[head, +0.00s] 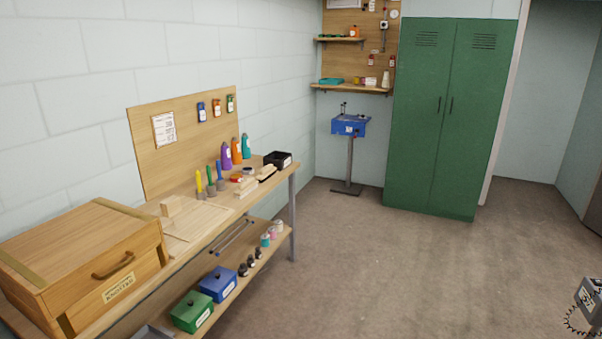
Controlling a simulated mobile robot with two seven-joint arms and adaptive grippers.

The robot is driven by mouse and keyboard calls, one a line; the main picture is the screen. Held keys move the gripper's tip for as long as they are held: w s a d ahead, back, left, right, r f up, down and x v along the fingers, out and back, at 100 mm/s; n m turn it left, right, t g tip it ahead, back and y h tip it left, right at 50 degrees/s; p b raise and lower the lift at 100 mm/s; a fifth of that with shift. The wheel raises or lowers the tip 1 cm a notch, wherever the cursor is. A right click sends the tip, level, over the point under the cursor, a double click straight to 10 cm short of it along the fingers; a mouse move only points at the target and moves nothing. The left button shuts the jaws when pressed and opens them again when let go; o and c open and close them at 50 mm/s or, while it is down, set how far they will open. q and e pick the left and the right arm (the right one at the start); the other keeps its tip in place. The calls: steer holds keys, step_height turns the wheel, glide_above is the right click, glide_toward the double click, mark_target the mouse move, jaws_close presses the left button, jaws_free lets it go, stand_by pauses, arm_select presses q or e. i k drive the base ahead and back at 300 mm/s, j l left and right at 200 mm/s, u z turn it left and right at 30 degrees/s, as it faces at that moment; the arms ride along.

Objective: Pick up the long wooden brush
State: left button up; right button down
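Several small light wooden pieces lie on the workbench (150,265) along the left wall. One long light wooden piece with a dark underside (267,172) lies near the bench's far end, just in front of a black bin; it looks like a brush, but it is too small to be sure. Another pale wooden piece (246,188) lies just nearer along the bench. Neither of my grippers shows in the head view.
A wooden chest (82,255) fills the near bench end. Upright coloured tools (210,180), bottles (236,150) and the black bin (279,160) stand farther along. Green and blue boxes (218,283) sit on the lower shelf.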

mark_target(268, 171)
steer(key=i+z, duration=0.1)
steer(key=i, duration=1.65)
